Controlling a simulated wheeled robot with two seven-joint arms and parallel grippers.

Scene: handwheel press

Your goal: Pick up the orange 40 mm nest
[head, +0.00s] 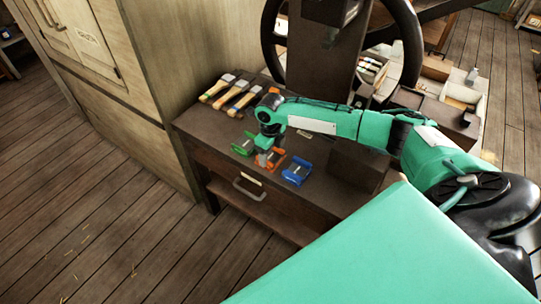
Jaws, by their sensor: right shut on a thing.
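The orange nest (275,157) is on the front part of the dark wooden bench top (205,133), between a green nest (243,144) and a blue nest (297,173). My right gripper (264,158) points down at it and is shut on it; the wrist hides part of the nest and most of the fingers. I cannot tell whether the nest is clear of the bench top. My left gripper is not in the head view.
Several wood-handled tools (235,93) lie at the back left of the bench. The press column (318,70) with its large handwheel (415,45) rises behind my right arm. A drawer handle (249,189) sticks out at the bench front. A tall wooden cabinet (150,75) stands to the left.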

